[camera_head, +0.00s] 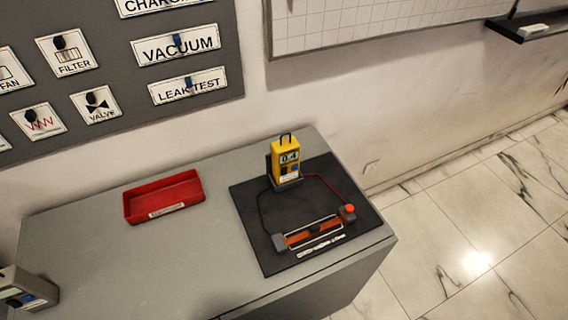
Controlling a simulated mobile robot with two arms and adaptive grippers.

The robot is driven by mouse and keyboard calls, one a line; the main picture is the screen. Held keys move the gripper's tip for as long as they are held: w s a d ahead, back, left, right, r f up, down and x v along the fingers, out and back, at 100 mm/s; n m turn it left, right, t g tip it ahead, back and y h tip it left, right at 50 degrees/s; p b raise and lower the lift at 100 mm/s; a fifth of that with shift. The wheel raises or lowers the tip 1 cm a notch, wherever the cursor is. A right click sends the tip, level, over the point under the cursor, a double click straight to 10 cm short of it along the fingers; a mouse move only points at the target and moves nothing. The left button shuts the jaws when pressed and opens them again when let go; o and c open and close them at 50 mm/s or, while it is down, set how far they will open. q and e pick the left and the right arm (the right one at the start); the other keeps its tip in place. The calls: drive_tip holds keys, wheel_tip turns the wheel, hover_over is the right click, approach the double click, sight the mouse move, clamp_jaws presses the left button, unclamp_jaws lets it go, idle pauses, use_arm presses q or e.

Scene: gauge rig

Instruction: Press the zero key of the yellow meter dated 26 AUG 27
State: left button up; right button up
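A yellow meter (280,146) with a dark loop on top stands upright in a dark holder at the back of a black mat. Its small screen appears to read 0.4. A small blue patch, possibly a key, and a white label show below the screen. The label is too small to read, so I cannot tell its date. A grey device (24,287), with a dark screen, a blue patch and a white label, is partly in view at the lower left edge. Neither of my grippers is in view.
The black mat (250,219) carries an orange rig (298,237) with a red knob (350,209), joined to the meter by red and black leads. A red tray (160,193) sits left on the grey cabinet top (90,232). The front middle is clear.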

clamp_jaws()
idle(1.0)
